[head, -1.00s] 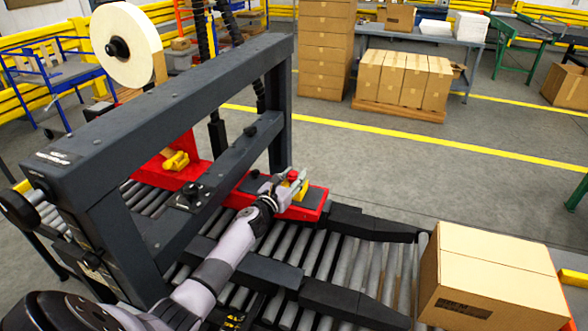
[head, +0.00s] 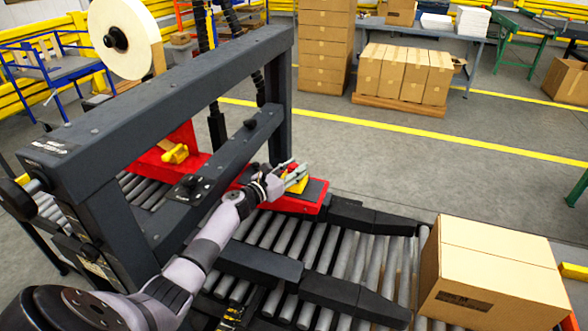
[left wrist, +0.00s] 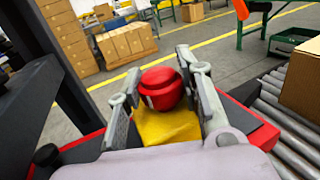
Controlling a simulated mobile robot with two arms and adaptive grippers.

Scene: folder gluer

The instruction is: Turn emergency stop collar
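The emergency stop is a red round button (left wrist: 161,88) on a yellow housing (left wrist: 168,126), in the middle of the left wrist view. The collar is not clearly distinguishable. My right gripper is in neither view.
A dark machine frame (head: 165,100) stands left of the arm, close to it. A roller conveyor (head: 345,255) runs below and carries a cardboard box (head: 495,275) at right. Stacked cartons (head: 405,75) stand farther back.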

